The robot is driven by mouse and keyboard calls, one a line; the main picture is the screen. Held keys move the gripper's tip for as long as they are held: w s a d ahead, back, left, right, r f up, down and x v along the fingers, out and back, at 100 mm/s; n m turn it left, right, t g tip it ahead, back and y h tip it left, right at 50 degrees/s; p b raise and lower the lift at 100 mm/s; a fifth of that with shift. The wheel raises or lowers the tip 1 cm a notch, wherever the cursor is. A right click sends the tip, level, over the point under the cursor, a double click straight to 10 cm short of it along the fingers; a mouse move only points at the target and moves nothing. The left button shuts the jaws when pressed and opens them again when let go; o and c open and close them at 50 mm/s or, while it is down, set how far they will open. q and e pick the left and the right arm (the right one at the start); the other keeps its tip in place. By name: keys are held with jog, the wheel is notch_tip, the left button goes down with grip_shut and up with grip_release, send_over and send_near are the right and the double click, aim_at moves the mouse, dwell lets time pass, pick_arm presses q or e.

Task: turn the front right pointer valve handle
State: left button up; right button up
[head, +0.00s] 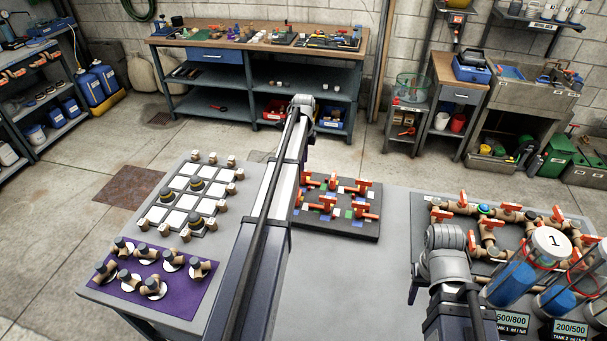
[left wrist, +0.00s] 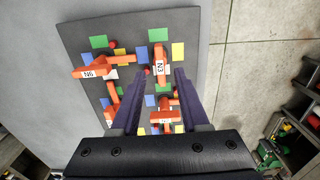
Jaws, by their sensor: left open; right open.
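The valve board (head: 340,232) is a dark slab with orange pointer handles in two rows and small coloured squares. The front right pointer handle (head: 364,214) is at its near right corner in the head view. The board also shows in the left wrist view (left wrist: 78,38), where handles labelled N6 (left wrist: 92,72) and N3 (left wrist: 160,66) are readable. My left gripper (left wrist: 160,75) is open above the board, its dark fingers apart with handles visible between and beyond them. In that view its body hides part of the board's lower edge. My right gripper is out of view.
A tile grid (head: 186,197) with knobs and a purple mat (head: 115,295) with fittings lie on the table's left. A pipe assembly (head: 490,235) and tanks (head: 510,285) stand on the right. The grey table (head: 325,290) is bare in front of the board.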

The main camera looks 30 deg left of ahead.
pick_arm(q)
notch_tip(320, 180, down, 4)
jog(key=b, duration=0.3)
jog(key=shift+f, duration=0.15)
jog(key=shift+c, duration=0.2)
grip_shut()
